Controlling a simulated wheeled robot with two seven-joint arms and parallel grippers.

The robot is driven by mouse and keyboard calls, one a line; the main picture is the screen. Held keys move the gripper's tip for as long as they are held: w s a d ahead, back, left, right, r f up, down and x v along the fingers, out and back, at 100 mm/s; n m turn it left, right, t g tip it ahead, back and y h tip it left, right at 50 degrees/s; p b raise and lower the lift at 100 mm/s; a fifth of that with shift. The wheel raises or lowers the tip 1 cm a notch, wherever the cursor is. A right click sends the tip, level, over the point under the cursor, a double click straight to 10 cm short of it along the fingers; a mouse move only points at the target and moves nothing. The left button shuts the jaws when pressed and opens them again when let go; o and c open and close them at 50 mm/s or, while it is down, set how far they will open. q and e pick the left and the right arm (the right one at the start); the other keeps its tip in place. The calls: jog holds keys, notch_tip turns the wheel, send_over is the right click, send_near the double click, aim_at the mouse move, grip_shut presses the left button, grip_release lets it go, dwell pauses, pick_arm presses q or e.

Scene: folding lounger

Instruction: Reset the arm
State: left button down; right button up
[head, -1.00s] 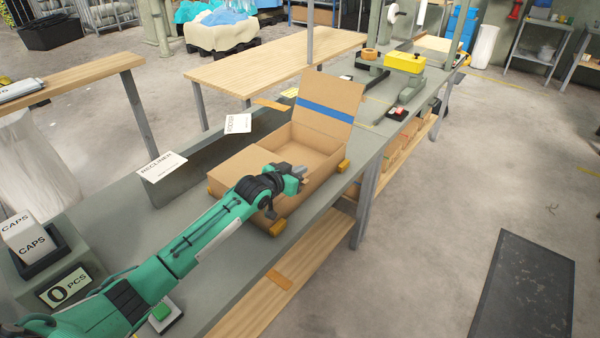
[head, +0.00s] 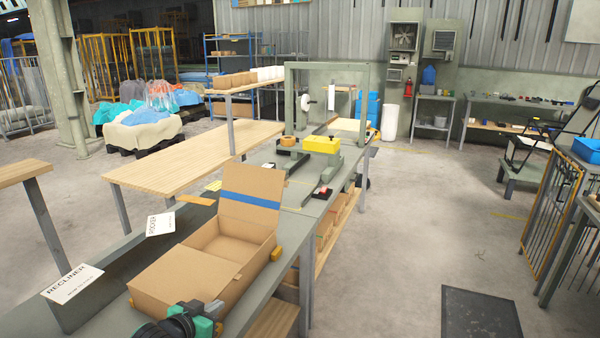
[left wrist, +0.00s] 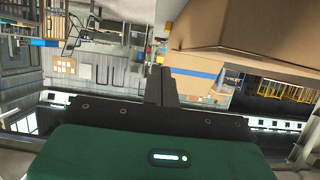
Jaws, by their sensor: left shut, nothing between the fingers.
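My left gripper (head: 207,308) is at the bottom of the head view, in front of the near end of an open cardboard box (head: 182,272). Its teal and black wrist covers part of the box's near edge. The fingers are shut and empty. In the left wrist view the shut black fingers (left wrist: 160,87) stand in the middle, with brown cardboard (left wrist: 258,30) at the upper right. I cannot tell whether the gripper touches the box. Most of the left arm is out of the head view. My right gripper is not in view.
The box stands on a grey workbench (head: 105,250) with its blue-striped lid (head: 252,200) raised. A "RECLINER" sign (head: 72,284) stands to the left. A yellow case (head: 321,145) sits farther along the bench. Open floor (head: 400,240) lies to the right, with a dark mat (head: 482,314).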

pick_arm(q)
jog(key=s+d+f+g+y, duration=0.15)
jog(key=s+f, duration=0.25)
jog(key=s, duration=0.4)
jog(key=s+d+f+g+y, duration=0.1)
jog(key=s+d+f+g, duration=0.15)
jog(key=s+f, duration=0.4)
jog(key=s+a+n+g+y, duration=0.25)
jog(key=s+g, duration=0.25)
jog(key=s, duration=1.7)
notch_tip(320, 180, down, 30)
jog(key=g, duration=0.1)
jog(key=s+a+f+g, duration=0.1)
jog(key=s+a+f, duration=0.2)
jog(key=s+f, duration=1.6)
notch_tip(320, 180, down, 2)
jog(key=shift+s+a+f+m+g, duration=0.15)
jog(key=shift+a+m+g, duration=0.05)
jog(key=shift+m+g, duration=0.25)
